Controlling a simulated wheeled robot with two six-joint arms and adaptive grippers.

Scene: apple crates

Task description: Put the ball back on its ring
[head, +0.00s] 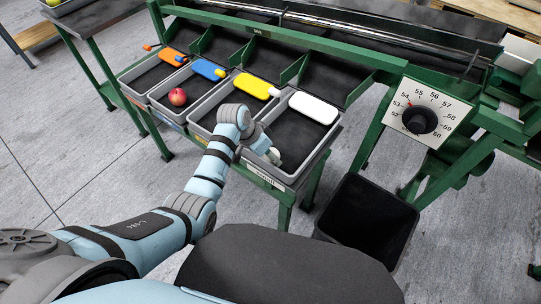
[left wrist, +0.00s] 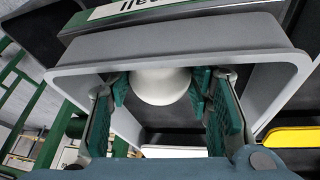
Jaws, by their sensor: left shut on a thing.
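A pale white ball (left wrist: 162,84) sits between the two green-padded fingers of my left gripper (left wrist: 160,95) in the left wrist view. The gripper is shut on it. In the head view my left gripper (head: 270,155) reaches into the rightmost grey crate (head: 287,180), the one with the white tag, near its front wall. The ball is mostly hidden by the gripper there. The crate's near wall (left wrist: 170,45) shows behind the ball in the left wrist view. I cannot make out a ring in either view. My right gripper is not in view.
Crates with orange (head: 174,57), blue (head: 209,70) and yellow (head: 256,87) tags stand in a row to the left. A red apple (head: 178,97) lies in the blue-tagged crate. A black bin (head: 366,220) and a number dial (head: 420,120) are at right.

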